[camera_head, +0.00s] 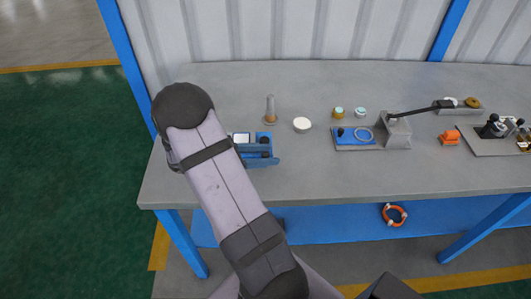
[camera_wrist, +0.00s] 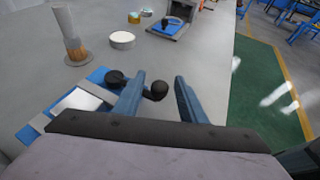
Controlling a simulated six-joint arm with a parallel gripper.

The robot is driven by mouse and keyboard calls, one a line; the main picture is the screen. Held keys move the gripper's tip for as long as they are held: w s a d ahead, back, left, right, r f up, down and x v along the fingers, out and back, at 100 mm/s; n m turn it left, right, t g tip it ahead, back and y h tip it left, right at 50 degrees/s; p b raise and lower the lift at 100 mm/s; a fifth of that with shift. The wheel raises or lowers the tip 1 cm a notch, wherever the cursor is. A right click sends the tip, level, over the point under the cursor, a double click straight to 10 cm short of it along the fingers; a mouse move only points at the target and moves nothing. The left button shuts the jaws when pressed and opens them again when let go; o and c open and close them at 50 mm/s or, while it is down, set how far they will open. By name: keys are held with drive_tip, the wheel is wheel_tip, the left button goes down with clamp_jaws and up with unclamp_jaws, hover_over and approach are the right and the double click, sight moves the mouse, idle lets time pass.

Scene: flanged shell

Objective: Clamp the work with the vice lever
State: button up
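A blue fixture (camera_wrist: 38,130) with a pale plate (camera_wrist: 75,103) on it lies at lower left in the wrist view. It has a round black knob (camera_wrist: 115,78) beside the plate. A second black ball knob (camera_wrist: 158,90) shows between the two blue fingers of my gripper (camera_wrist: 160,77). The fingers are apart, with gaps visible around the ball; I see no firm contact. In the head view, the fixture's pale plate (camera_head: 240,138) and knobs show beside my forearm, which hides the rest and most of my gripper.
An upright cylinder (camera_head: 270,110) and a white round piece (camera_head: 302,125) stand just beyond the fixture. Further right are small round pieces, a blue-and-grey station (camera_head: 355,137) with a long black-ended rod, and an orange block (camera_head: 449,138). The front bench strip is clear.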

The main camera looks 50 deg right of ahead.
clamp_jaws()
